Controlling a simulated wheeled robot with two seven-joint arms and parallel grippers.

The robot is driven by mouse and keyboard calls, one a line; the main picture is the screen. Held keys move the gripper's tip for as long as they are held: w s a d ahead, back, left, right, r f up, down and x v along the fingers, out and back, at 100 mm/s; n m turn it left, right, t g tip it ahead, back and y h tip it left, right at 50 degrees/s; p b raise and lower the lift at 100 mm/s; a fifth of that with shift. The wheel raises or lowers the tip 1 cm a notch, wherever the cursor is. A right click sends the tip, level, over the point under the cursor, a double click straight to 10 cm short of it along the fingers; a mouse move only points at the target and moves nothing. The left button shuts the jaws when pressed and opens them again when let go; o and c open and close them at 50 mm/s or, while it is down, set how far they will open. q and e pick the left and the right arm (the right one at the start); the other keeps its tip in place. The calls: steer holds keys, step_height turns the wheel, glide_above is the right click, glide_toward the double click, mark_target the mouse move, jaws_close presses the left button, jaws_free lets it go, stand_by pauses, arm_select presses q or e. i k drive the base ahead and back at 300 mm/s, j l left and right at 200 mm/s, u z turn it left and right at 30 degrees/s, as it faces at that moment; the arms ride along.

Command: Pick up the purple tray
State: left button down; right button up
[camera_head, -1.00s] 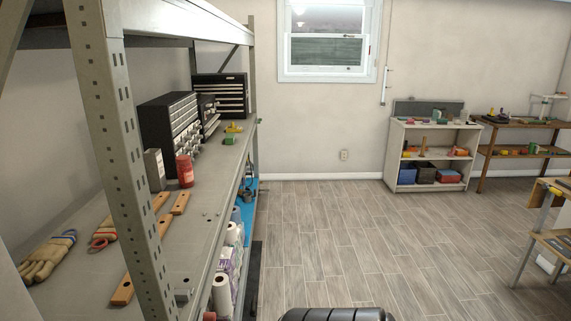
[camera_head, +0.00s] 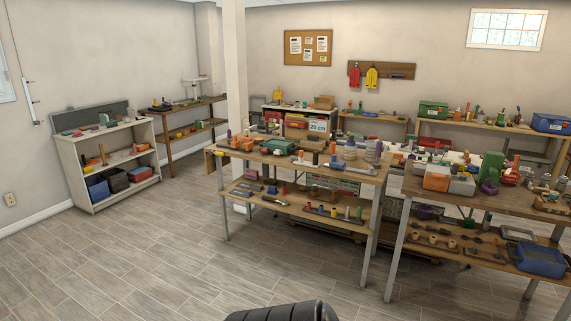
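I cannot make out a purple tray for certain in the head view. A small purple item (camera_head: 250,174) lies on the lower shelf of the middle workbench. Another small purple item (camera_head: 425,212) sits on the lower shelf of the right workbench. Both are too small to tell what they are. Neither of my grippers is in view; only a dark part of my own body shows at the bottom edge.
The middle workbench (camera_head: 284,162) and the right workbench (camera_head: 420,196) are crowded with tools and boxes. A white shelf unit (camera_head: 77,172) and a brown shelf (camera_head: 172,146) stand along the wall at left. A pillar (camera_head: 234,70) rises behind the middle workbench. The floor at front left is clear.

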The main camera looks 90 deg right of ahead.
mark_target(491, 187)
steer(key=z, duration=1.85)
steer(key=k+j+z, duration=0.1)
steer(key=z, duration=2.15)
steer(key=i+l, duration=0.35)
steer(key=i, duration=0.25)
steer(key=i+l+u, duration=0.1)
steer(key=i+l, duration=0.3)
steer(key=i, duration=0.2)
